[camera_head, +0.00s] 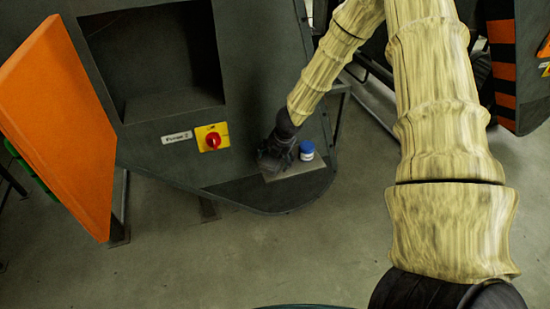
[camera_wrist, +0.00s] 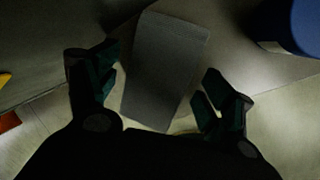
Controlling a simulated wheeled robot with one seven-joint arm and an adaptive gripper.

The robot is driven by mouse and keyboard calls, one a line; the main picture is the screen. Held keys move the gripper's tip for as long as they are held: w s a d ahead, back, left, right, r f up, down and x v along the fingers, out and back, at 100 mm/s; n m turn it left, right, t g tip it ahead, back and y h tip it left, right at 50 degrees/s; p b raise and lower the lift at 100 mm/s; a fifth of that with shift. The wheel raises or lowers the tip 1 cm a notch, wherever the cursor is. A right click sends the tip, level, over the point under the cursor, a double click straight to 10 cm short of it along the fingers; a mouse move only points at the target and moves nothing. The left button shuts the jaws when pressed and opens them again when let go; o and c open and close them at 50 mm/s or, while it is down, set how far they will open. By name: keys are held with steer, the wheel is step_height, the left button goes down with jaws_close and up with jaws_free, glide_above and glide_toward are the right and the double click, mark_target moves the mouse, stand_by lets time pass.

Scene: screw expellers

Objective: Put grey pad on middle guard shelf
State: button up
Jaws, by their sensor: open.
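The grey pad (camera_wrist: 165,65) is a flat, slightly tapered rectangle in the wrist view, lying on a pale flat surface (camera_wrist: 248,83). My gripper (camera_wrist: 158,78) is open, with one dark green-padded finger on each side of the pad; contact cannot be told. In the head view my gripper (camera_head: 276,155) is low over a pale plate (camera_head: 298,169) on the dark machine guard (camera_head: 250,192). The pad cannot be made out there, behind or under the gripper. Which surface is the middle guard shelf is not clear from the pictures.
A blue-lidded white jar (camera_head: 307,150) stands just right of my gripper; its blue part (camera_wrist: 292,25) shows at top right in the wrist view. A red knob on a yellow plate (camera_head: 212,138) is left. An orange panel (camera_head: 62,130) stands further left, beside a dark recess (camera_head: 155,60).

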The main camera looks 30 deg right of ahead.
steer(key=shift+r, duration=0.1)
steer(key=p+v, duration=0.3)
steer(key=v, duration=0.7)
steer(key=s+a+f+n+g+h, duration=0.1)
steer(key=s+a+f+n+h, duration=0.15)
steer(key=s+f+n, duration=0.75)
steer(key=s+a+f+n+g+h, duration=0.15)
steer(key=s+a+f+n, duration=0.4)
steer(key=n, duration=0.75)
steer(key=s+a+f+n+y, duration=0.1)
steer(key=s+a+f+n, duration=0.1)
steer(key=s+a+n, duration=0.2)
steer(key=s+a+f+n+g+y, duration=0.1)
steer(key=s+a+f+n, duration=0.2)
steer(key=s+n, duration=0.7)
steer(key=s+a+f+n+y, duration=0.1)
steer(key=s+a+n, duration=0.4)
steer(key=n, duration=0.5)
steer(key=shift+s+f+y+p, duration=0.4)
steer(key=shift+s+f, duration=0.25)
steer(key=shift+s, duration=0.45)
